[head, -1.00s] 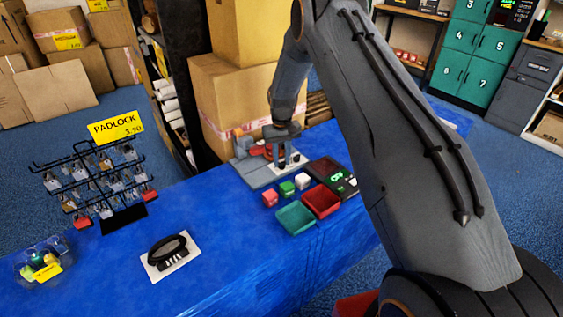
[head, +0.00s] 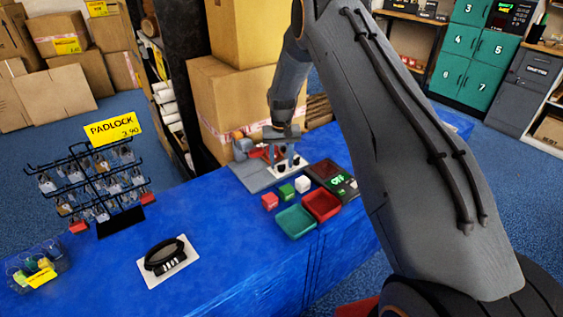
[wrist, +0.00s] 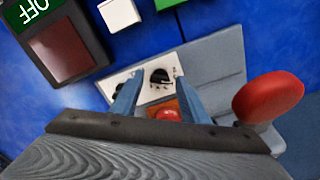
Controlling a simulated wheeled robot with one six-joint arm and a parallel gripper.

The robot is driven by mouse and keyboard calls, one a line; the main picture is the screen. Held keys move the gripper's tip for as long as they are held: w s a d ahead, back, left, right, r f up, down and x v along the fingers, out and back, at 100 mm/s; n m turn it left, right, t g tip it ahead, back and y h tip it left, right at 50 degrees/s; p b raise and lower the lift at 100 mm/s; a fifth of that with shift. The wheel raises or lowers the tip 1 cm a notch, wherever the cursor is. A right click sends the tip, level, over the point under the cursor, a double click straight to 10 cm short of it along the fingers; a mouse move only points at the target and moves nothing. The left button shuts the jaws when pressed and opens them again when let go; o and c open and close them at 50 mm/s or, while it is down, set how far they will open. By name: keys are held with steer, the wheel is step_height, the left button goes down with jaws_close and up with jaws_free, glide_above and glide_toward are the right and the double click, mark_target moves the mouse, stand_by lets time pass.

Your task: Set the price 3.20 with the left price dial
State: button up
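The pricing device stands on the blue counter, with a white dial panel (head: 289,166) carrying two black dials. The left dial (head: 281,168) and right dial (head: 296,161) are small in the head view. My gripper (head: 282,138) is above the device, pointing down. In the wrist view my gripper (wrist: 158,82) is open, with one finger either side of a black dial (wrist: 160,77). This is the dial farther from the display, which matches the left one. The other dial is mostly hidden behind a finger. Contact and the dial's setting cannot be told.
A red knob (wrist: 268,96) stands close to the gripper's right in the wrist view. The OFF display box (head: 340,184), red tray (head: 321,205), green tray (head: 295,221) and small blocks (head: 287,191) stand beside the device. A padlock rack (head: 90,190) stands at the left.

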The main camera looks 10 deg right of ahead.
mark_target(281, 165)
stand_by(0.3)
step_height(281, 165, up, 7)
steer(key=shift+r+b, duration=0.15)
steer(key=shift+b, duration=0.9)
steer(key=shift+r, duration=0.25)
steer(key=s+r, duration=0.3)
steer(key=s, duration=0.9)
steer(key=s+r+n, duration=0.1)
steer(key=s+r, duration=0.1)
steer(key=s, duration=1)
steer(key=s+r, duration=0.3)
steer(key=s, duration=0.9)
steer(key=shift+s+d+r+t, duration=0.15)
steer(key=shift+d+r+t, duration=0.15)
steer(key=shift+d+t, duration=0.1)
